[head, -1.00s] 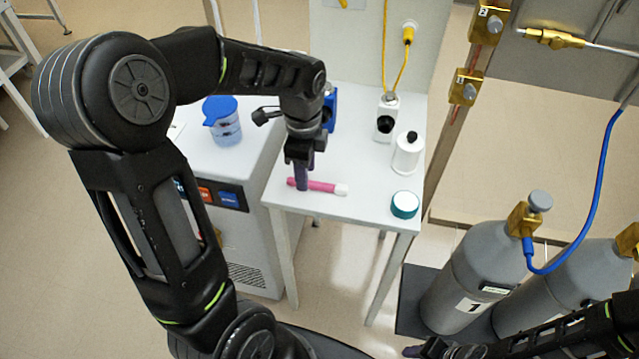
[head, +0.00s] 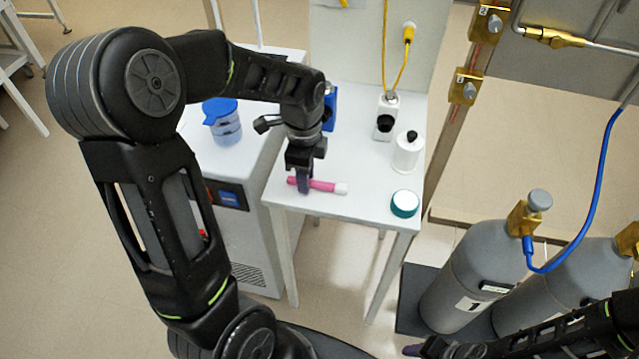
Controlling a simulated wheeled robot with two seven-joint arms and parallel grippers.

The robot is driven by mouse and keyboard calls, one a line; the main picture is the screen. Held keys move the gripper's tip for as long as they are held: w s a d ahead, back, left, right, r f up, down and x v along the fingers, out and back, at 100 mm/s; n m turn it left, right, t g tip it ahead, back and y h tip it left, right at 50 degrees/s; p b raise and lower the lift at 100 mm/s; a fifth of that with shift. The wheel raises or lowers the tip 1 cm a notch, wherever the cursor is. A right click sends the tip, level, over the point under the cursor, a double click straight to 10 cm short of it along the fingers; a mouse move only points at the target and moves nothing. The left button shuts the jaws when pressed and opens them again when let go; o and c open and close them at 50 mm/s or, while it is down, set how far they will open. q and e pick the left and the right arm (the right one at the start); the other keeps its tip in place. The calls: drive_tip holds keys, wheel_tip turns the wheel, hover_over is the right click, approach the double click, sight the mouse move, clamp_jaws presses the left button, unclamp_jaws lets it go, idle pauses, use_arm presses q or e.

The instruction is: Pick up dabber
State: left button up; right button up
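The dabber (head: 326,186) is a pink stick with a white end, lying flat near the front of the small white table (head: 352,208). My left gripper (head: 304,188) points down over the dabber's left part, its fingers in front of the pink body. The fingers line up one behind the other, so I cannot tell whether they are open or shut on it. My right gripper (head: 412,350) shows only partly at the bottom edge, far from the table, and its fingers cannot be made out.
A blue-lidded jug (head: 222,121) stands left. Gas cylinders (head: 470,275) stand right.

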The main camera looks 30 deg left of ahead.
use_arm(q)
clamp_jaws()
idle(0.4)
wheel_tip(320, 180, up, 10)
idle(0.5)
idle(0.4)
